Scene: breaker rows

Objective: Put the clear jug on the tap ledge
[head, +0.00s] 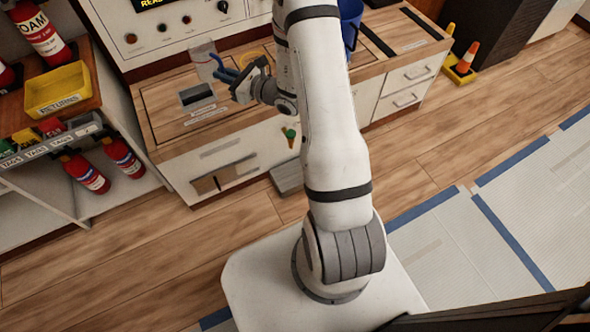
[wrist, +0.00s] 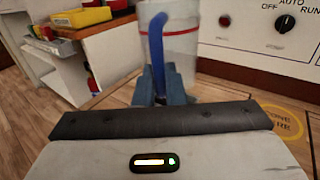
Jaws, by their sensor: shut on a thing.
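The clear jug (head: 203,62) has a blue handle and a red line around it. It is upright at the back of the wooden counter, close to the control panel. My gripper (head: 226,74) is shut on its blue handle. In the wrist view the jug (wrist: 188,45) stands just beyond my gripper fingers (wrist: 160,88), with the handle between them. I cannot tell whether the jug's base touches the counter. I cannot pick out the tap ledge for certain.
A dark recess (head: 197,95) with labels lies in the counter in front of the jug. A control panel (head: 180,25) rises behind. A yellow returns tray (head: 58,90) and fire extinguishers (head: 40,32) are at left. A blue container (head: 350,22) stands right of my arm.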

